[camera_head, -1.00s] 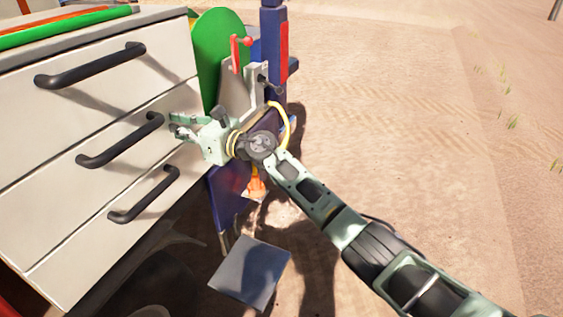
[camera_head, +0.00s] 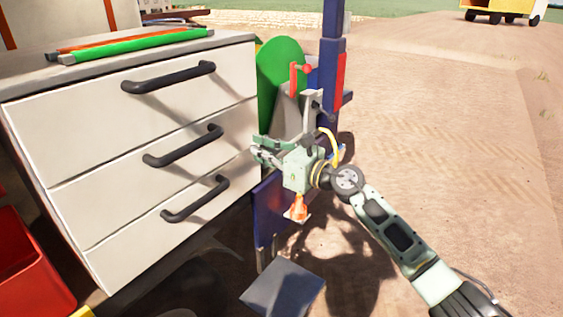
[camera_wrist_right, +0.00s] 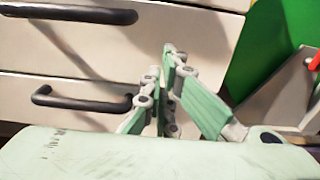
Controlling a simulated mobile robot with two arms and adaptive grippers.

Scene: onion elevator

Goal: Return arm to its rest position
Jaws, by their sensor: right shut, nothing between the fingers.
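My right arm comes in from the lower right in the head view. Its pale green right gripper (camera_head: 262,149) is shut and empty, close to the right edge of the white drawer cabinet (camera_head: 70,135). In the right wrist view the two fingers of the gripper (camera_wrist_right: 168,62) converge in front of the drawer fronts, with nothing between them. I cannot tell whether the fingertips touch the cabinet. My left gripper is not in view.
The cabinet has three dark handles, the middle one (camera_head: 184,147) nearest the gripper. A blue machine frame (camera_head: 330,75) with a green disc (camera_head: 280,75) stands just behind the gripper. A red crate (camera_head: 30,265) is at lower left. Open dirt ground lies to the right.

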